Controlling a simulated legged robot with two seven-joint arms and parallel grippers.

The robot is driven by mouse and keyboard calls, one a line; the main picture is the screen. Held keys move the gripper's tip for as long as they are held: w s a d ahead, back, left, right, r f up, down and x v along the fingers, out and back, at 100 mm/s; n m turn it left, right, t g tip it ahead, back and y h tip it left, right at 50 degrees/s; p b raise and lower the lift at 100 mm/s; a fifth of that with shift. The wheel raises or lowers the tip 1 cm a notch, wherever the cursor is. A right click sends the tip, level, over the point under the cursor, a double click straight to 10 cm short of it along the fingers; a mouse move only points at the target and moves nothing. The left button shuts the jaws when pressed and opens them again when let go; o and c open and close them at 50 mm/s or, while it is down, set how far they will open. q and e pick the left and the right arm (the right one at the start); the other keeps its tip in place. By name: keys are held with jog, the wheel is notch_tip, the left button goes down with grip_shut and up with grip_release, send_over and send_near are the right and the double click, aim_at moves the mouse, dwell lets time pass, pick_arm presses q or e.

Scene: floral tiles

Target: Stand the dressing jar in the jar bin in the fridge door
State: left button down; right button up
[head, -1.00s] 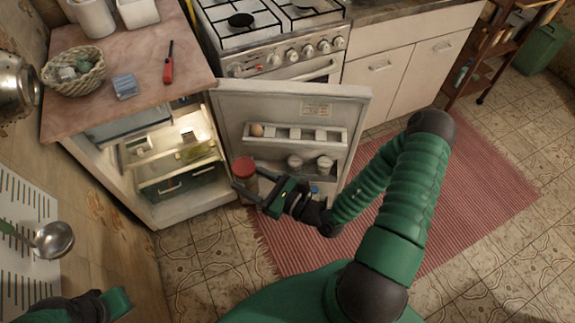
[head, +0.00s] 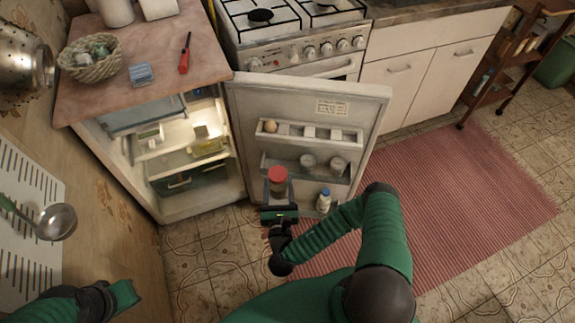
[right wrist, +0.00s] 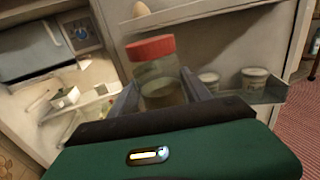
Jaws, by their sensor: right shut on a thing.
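The dressing jar (head: 278,182), clear with a red lid, is held upright between the fingers of my right gripper (head: 279,194). In the right wrist view the jar (right wrist: 158,75) stands between the two fingers of the shut gripper (right wrist: 162,98). The jar is in front of the open fridge door (head: 300,105). A door bin (head: 280,167) with two small tubs lies just behind it; in the head view the jar overlaps the bin's left end. I cannot tell whether the jar touches the bin. My left gripper (head: 122,296) is at the lower left, its fingers unclear.
A blue-capped bottle (head: 324,201) is low on the door, right of the jar. Tubs (head: 308,162) (head: 338,165) fill the bin's right part. An egg rack (head: 300,131) is above. The fridge interior is open at left.

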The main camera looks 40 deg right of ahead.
jog(key=b+x, duration=0.6)
jog(key=x, duration=0.9)
notch_tip(320, 180, down, 7)
jog(key=b, duration=0.4)
jog(key=shift+f+b, duration=0.2)
jog(key=shift+b, duration=0.15)
jog(key=shift+r, duration=0.15)
jog(key=o, duration=1.7)
